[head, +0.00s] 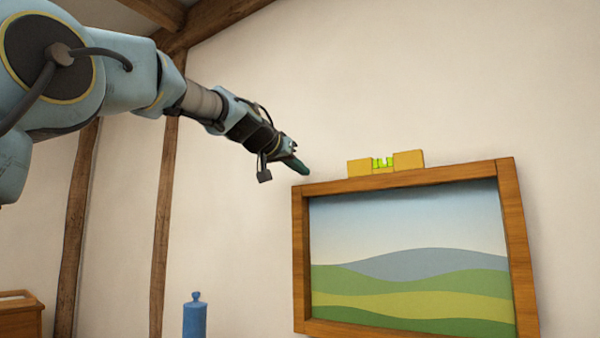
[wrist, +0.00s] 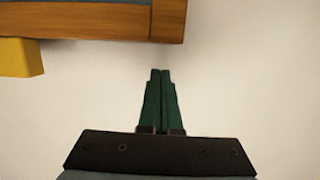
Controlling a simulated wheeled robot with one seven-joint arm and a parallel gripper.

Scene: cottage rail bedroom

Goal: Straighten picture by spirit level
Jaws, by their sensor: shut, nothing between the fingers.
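The picture (head: 450,174) hangs on the wall in a wooden frame, showing hills and sky. In the head view its top edge slopes up to the right. A yellow spirit level (head: 408,160) with a green vial rests on the top edge; the vial's bubble is too small to read. My gripper (head: 304,171) is shut and empty, just above the frame's upper left corner. In the wrist view, my dark green fingertips (wrist: 160,73) point at the frame's corner (wrist: 166,20), with a gap of wall showing between. Part of the level (wrist: 20,57) shows at the left there.
A blue bottle-like object (head: 195,316) stands at the lower middle of the head view. A wooden piece of furniture (head: 20,320) is at the lower left. Dark timber posts (head: 165,220) run up the wall. The wall right of and above the picture is clear.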

